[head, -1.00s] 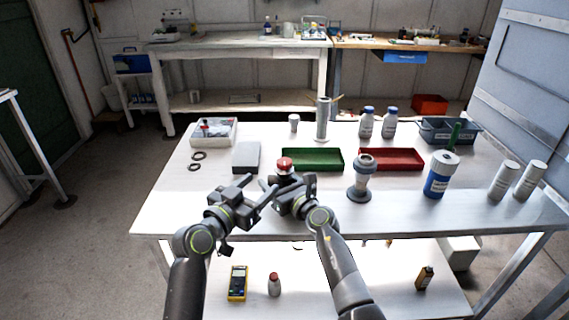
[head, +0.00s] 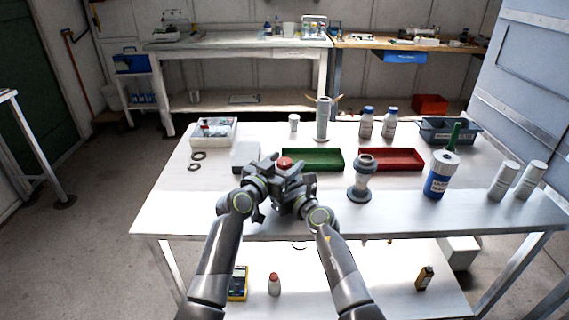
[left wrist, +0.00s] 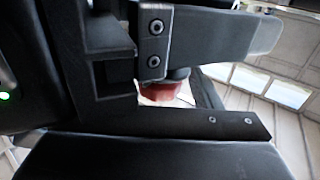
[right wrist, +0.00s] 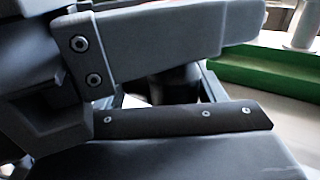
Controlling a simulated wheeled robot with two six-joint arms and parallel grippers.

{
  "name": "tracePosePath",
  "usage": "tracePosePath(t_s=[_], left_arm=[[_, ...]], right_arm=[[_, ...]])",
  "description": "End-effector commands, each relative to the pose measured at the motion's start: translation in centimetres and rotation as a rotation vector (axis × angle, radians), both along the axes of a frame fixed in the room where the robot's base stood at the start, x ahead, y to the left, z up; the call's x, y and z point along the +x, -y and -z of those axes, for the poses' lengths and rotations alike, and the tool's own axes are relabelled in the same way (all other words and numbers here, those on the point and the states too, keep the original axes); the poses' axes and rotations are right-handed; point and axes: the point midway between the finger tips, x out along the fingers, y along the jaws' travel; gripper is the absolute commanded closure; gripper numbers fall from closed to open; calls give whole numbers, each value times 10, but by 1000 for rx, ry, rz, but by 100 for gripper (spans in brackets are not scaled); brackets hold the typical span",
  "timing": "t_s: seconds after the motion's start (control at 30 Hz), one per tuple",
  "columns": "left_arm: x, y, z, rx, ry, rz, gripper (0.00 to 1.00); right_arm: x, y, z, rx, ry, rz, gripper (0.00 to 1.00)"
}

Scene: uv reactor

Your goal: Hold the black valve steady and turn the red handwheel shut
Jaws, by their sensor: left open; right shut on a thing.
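The red handwheel (head: 285,162) shows as a small red cap near the middle of the table in the head view. It also shows between my left gripper's fingers in the left wrist view (left wrist: 160,92). My left gripper (head: 278,167) is open, its fingers on either side of the handwheel; I cannot tell if they touch it. My right gripper (head: 291,189) is lower and shut on the black valve. In the right wrist view a dark part of the valve (right wrist: 178,87) shows between the fingers. Most of the valve is hidden by both grippers.
A green tray (head: 313,168) lies just behind the grippers, with a red tray (head: 392,168) to its right. A grey flanged piece (head: 363,179) stands to the right. The table's front left is clear.

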Motion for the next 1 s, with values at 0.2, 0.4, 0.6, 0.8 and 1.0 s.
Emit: tracePosePath(t_s=[0.2, 0.4, 0.6, 0.8, 1.0], left_arm=[[2, 1, 0, 0, -1, 0, 41], [2, 1, 0, 0, -1, 0, 51], [2, 1, 0, 0, -1, 0, 78], [2, 1, 0, 0, -1, 3, 86], [2, 1, 1, 3, -6, 38, 86]], right_arm=[[0, 0, 0, 0, 0, 0, 67], [0, 0, 0, 0, 0, 0, 67], [0, 0, 0, 0, 0, 0, 67], [0, 0, 0, 1, -1, 0, 67], [0, 0, 0, 0, 0, 0, 67]])
